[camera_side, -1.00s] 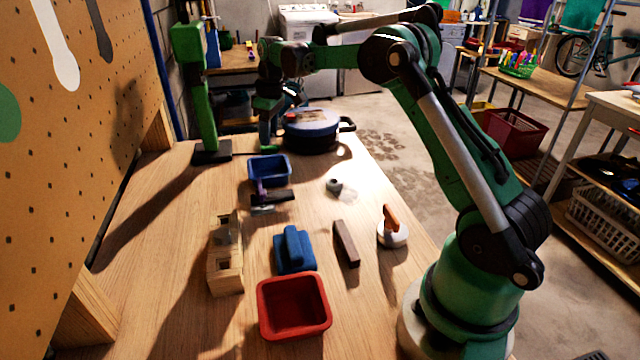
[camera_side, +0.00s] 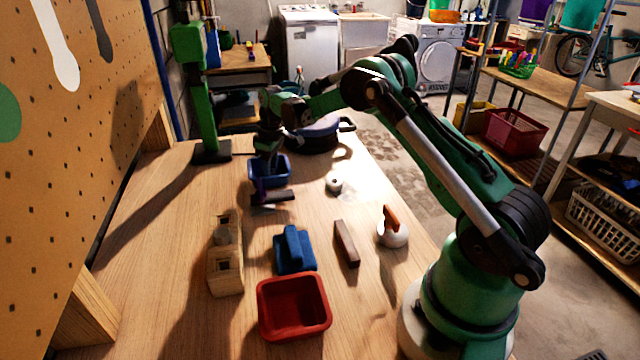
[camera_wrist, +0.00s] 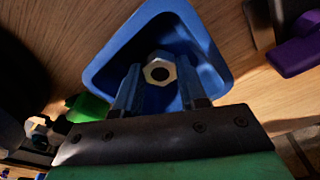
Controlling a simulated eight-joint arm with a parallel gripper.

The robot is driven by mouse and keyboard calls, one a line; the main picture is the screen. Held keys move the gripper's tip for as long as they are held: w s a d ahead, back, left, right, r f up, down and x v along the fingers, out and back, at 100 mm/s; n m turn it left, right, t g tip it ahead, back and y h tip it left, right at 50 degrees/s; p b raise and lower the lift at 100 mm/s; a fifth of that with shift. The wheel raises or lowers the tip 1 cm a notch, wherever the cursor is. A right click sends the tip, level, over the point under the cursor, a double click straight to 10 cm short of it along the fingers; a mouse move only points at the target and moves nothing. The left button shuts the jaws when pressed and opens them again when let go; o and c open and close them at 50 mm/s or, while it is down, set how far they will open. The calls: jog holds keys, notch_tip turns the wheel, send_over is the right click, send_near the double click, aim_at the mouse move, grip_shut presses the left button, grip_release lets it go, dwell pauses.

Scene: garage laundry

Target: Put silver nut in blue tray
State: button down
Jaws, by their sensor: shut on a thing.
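The silver nut (camera_wrist: 160,61) is a hexagonal ring with a dark hole, seen between my fingertips in the wrist view. My gripper (camera_wrist: 160,80) is shut on it. The blue tray (camera_wrist: 205,40) lies behind and below the nut in the wrist view, so the nut is over its inside. In the side view my gripper (camera_side: 267,163) hangs at the blue tray (camera_side: 286,170), hiding part of it. The nut cannot be made out there. I cannot tell how high it is above the tray floor.
A pot (camera_side: 318,135) and a green stand (camera_side: 206,125) are behind. A red tray (camera_side: 293,307), wooden block (camera_side: 226,272), blue block (camera_side: 295,252) and brown bar (camera_side: 346,243) are nearer.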

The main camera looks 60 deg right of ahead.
jog(key=c, duration=0.8)
grip_release()
jog(key=shift+o, duration=0.2)
jog(key=shift+r, duration=0.1)
jog(key=s+a+r+t, duration=0.1)
jog(key=s+a+r, duration=0.15)
jog(key=r, duration=0.55)
jog(key=s+a+r, duration=0.2)
jog(key=a+r, duration=0.1)
jog(key=r, duration=0.5)
jog(key=s+a+f+m+t, duration=0.3)
jog(key=s+a+t, duration=0.1)
jog(key=s+a, duration=0.7)
jog(key=s, duration=0.2)
jog(key=shift+s+t, duration=0.4)
jog(key=shift+a+f, duration=0.1)
